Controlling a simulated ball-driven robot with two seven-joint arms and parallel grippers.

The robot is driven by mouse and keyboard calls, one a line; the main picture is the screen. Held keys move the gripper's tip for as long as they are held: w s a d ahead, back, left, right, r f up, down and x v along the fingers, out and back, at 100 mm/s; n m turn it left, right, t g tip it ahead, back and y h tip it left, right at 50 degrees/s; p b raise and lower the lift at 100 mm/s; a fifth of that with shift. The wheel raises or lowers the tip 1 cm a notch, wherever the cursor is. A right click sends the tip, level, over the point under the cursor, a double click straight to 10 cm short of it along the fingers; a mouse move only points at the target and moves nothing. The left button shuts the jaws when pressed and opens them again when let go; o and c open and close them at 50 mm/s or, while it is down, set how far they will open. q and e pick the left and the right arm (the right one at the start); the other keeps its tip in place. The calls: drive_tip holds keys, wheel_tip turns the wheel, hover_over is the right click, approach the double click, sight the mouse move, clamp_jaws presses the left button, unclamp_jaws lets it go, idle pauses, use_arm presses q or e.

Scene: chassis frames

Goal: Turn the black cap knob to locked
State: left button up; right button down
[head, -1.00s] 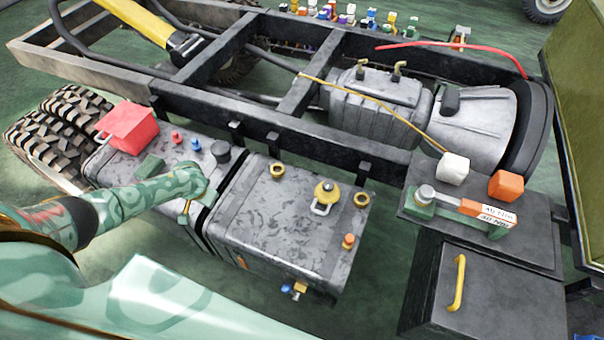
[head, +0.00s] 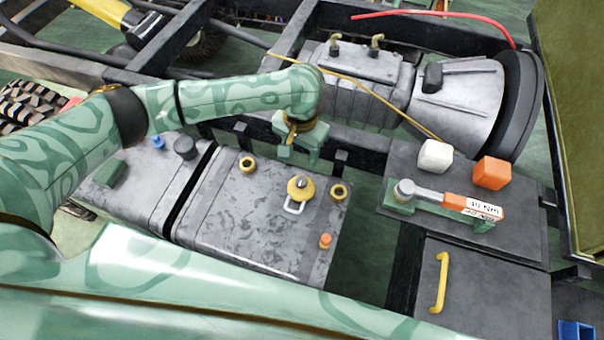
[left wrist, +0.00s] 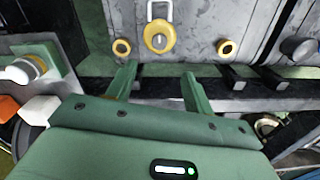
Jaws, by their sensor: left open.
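The black cap knob (head: 185,147) sits upright on the left grey tank (head: 150,190), near its right edge. It also shows at the right edge of the left wrist view as a dark round cap (left wrist: 298,48). I cannot read its lock marking. My left gripper (head: 300,153) is open and empty, above the chassis rail behind the right tank, well to the right of the knob. In the left wrist view the two green fingers (left wrist: 158,80) stand apart with nothing between them. My right gripper is not in view.
The right tank (head: 230,225) carries a yellow cap with a padlock (head: 300,188), two brass rings and an orange plug (head: 325,241). A blue plug (head: 158,142) and green block (head: 110,173) are left of the knob. A torque wrench (head: 450,200) lies at right.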

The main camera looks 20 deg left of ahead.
sight(301, 181)
use_arm(q)
wheel_tip(301, 181, down, 14)
drive_tip(key=b, duration=0.7)
drive_tip(key=shift+w+r, duration=0.1)
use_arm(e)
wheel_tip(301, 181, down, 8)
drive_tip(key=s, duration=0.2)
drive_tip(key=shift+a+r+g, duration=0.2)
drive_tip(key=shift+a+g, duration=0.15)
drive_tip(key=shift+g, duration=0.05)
use_arm(q)
drive_tip(key=shift+c, duration=0.9)
drive_tip(key=c, duration=0.8)
drive_tip(key=shift+r, duration=0.1)
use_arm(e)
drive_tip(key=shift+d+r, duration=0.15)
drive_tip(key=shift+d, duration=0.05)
